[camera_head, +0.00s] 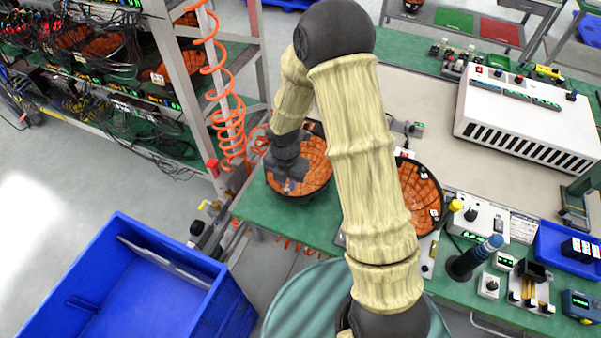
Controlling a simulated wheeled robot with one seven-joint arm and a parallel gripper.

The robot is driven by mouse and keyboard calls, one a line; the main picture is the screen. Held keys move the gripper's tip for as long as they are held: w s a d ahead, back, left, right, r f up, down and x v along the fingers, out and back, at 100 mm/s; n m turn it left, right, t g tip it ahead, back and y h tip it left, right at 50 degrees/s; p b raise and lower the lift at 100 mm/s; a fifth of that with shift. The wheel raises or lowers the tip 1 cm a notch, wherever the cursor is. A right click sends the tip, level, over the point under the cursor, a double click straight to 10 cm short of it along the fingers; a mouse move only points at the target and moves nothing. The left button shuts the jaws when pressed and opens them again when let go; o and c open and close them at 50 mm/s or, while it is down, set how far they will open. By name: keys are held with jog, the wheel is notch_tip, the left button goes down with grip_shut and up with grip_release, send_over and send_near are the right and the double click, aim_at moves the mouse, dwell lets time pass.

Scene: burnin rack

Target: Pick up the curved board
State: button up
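Two round boards with orange-brown segmented faces and dark rims lie on the green bench top. I cannot tell which of them is the curved board. The left board (314,172) is at the bench's left corner, with the end of my arm over its upper left part. My gripper (288,180) is dark and sits at or just above that board. Its fingers blend with the dark patches there, so I cannot see whether they are open or touching. The right board (418,190) is partly hidden behind my arm.
A blue bin (130,285) stands on the floor at lower left. A rack (165,60) with cables and similar boards is at upper left, with a coiled orange hose (228,120) beside it. A white power unit (525,120) and small instruments (480,220) crowd the bench's right side.

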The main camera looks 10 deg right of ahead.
aim_at(288, 187)
jog(key=shift+w+f+p, duration=0.15)
jog(key=shift+f+p, duration=0.15)
jog(key=shift+f, duration=1.4)
jog(key=shift+d, duration=0.1)
grip_shut()
